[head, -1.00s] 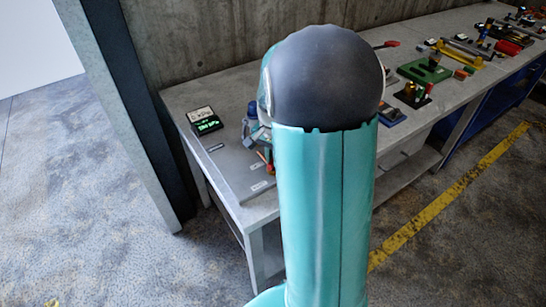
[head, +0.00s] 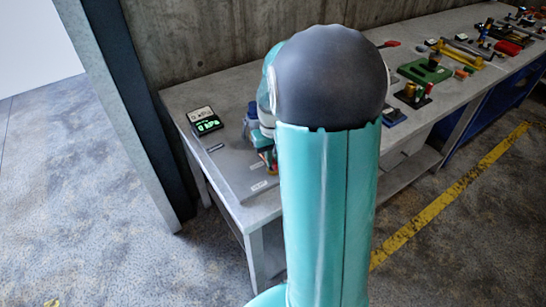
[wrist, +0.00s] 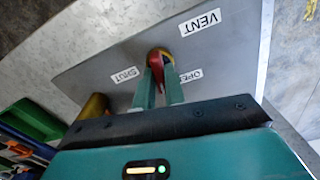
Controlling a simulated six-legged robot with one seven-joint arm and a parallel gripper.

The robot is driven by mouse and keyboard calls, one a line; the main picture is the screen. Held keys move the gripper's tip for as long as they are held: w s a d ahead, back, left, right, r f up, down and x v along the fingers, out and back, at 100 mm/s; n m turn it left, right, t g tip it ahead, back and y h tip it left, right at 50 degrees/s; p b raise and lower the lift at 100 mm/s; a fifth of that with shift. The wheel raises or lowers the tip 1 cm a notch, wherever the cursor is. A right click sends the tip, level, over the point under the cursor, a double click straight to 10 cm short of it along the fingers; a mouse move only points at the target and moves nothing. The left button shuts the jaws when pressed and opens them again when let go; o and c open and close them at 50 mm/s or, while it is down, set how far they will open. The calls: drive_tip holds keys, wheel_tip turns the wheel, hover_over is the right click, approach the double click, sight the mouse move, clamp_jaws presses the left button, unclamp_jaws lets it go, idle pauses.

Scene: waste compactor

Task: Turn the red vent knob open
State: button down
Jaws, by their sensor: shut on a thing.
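The red vent knob (wrist: 156,60) shows in the wrist view on a grey panel (wrist: 110,50), with a yellowish part beside it. My gripper (wrist: 158,76) has its two teal fingers on either side of the knob and is shut on it. The label VENT (wrist: 200,22) is beside the knob, SHUT (wrist: 124,75) is to its left and OPEN (wrist: 191,75) to its right, partly hidden by a finger. In the head view my arm hides most of the knob and the fingers; the grey panel (head: 225,165) lies on the bench.
A display box with green digits (head: 205,121) stands at the panel's back left. A dark post (head: 150,120) rises beside the bench's left end. Several tools and fixtures, including a green one (head: 426,70), lie along the bench to the right.

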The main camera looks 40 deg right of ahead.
drive_tip(key=shift+n, duration=1.1)
drive_tip(key=c, duration=1.5)
unclamp_jaws()
drive_tip(key=shift+o, duration=0.2)
drive_tip(key=shift+r, duration=0.15)
wheel_tip(320, 180, up, 14)
drive_tip(key=shift+f, duration=0.2)
drive_tip(key=s+a+r+t, duration=0.1)
drive_tip(key=s+a+t, duration=0.1)
drive_tip(key=s+a, duration=0.5)
drive_tip(key=s+a+r+t, duration=0.2)
drive_tip(key=s+a, duration=0.5)
drive_tip(key=a, duration=0.7)
drive_tip(key=shift+s+r+n+t, duration=0.15)
drive_tip(key=shift+s+n+t, duration=0.2)
drive_tip(key=shift+t, duration=0.45)
